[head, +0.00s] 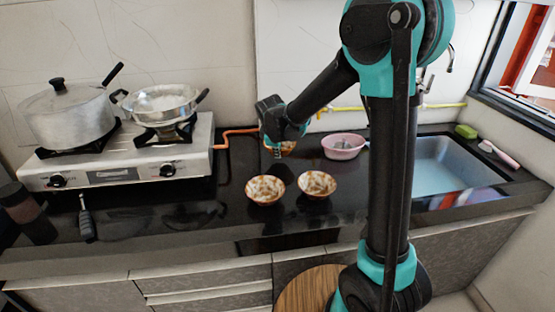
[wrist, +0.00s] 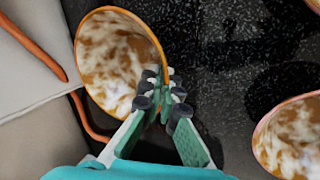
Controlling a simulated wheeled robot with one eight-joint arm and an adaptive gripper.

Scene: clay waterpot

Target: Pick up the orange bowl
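The orange bowl has a brown-and-white mottled inside and an orange rim.
Two similar bowls stand in front, a left one (head: 265,190) and a right one (head: 316,184). A pink basin (head: 343,146) is to the right. A stove (head: 120,165) with pots and an orange hose (head: 228,137) are to the left. A sink (head: 455,165) is far right.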

